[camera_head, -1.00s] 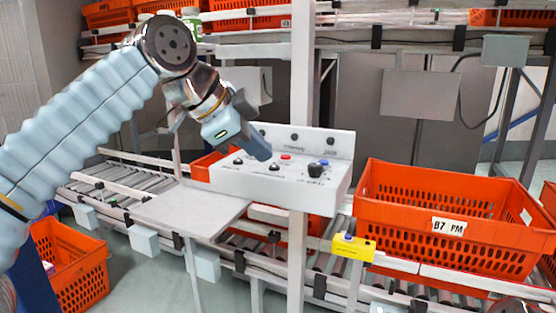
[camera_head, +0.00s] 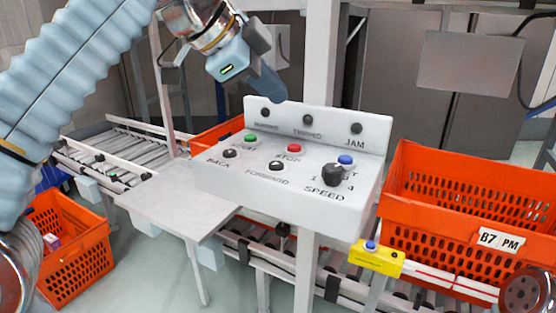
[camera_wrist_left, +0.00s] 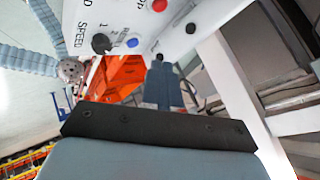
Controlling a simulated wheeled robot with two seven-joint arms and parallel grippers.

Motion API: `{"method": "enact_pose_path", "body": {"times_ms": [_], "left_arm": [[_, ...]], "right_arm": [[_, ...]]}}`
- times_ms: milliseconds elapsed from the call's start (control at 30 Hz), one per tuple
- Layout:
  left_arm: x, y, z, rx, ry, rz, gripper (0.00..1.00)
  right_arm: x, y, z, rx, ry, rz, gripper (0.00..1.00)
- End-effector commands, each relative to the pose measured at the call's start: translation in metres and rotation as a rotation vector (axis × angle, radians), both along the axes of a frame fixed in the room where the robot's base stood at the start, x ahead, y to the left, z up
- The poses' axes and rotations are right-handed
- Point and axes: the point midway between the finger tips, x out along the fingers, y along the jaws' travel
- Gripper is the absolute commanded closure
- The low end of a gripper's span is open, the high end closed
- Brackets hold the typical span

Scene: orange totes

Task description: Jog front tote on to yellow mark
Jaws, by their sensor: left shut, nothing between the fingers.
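The orange tote labelled B7 PM (camera_head: 455,228) sits on the roller conveyor at the right, its right side cut off. A yellow block with a blue top (camera_head: 377,259) is on the front rail near the tote's left end. The white control panel (camera_head: 290,187) has black BACK (camera_head: 229,154) and FORWARD (camera_head: 276,166) buttons, red STOP (camera_head: 294,149), a green button (camera_head: 250,139), a blue button (camera_head: 345,160) and a black SPEED knob (camera_head: 334,176). My left gripper (camera_head: 274,92) is shut and empty, tips near the panel's upper edge; it also shows in the left wrist view (camera_wrist_left: 162,85). My right gripper is not visible.
Another orange tote (camera_head: 70,250) with something inside stands low at the left. A grey shelf (camera_head: 180,208) juts out left of the panel. A white post (camera_head: 320,60) rises behind the panel. Part of an orange tote (camera_head: 215,134) shows behind the panel's left side.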

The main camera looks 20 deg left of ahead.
Motion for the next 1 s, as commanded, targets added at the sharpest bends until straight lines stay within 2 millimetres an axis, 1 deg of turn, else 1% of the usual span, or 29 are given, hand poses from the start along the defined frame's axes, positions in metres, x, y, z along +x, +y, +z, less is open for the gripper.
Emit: {"method": "enact_pose_path", "body": {"times_ms": [133,233,300,433,467,500,600,800,1000], "left_arm": [[0.000,0.000,-0.004,0.001,0.000,0.001,1.00],[0.000,0.000,-0.012,0.002,0.001,0.002,1.00],[0.000,0.001,-0.021,0.003,0.001,0.003,1.00],[0.000,0.001,-0.042,0.002,0.002,0.003,1.00],[0.000,0.001,-0.048,0.001,0.001,0.002,1.00],[0.000,0.000,-0.058,-0.001,0.000,0.001,1.00],[0.000,0.000,-0.070,0.000,0.000,0.000,1.00],[0.000,0.000,-0.085,0.000,0.000,0.000,1.00],[0.000,0.000,-0.089,0.000,0.000,0.000,1.00]], "right_arm": [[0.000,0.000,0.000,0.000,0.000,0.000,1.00],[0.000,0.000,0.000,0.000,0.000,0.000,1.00],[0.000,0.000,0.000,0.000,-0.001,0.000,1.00],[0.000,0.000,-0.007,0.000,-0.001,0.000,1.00],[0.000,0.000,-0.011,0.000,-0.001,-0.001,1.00],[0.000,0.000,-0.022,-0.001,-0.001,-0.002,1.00],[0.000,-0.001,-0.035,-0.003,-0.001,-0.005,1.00],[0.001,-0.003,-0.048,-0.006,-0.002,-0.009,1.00],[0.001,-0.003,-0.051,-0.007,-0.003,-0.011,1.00]]}}
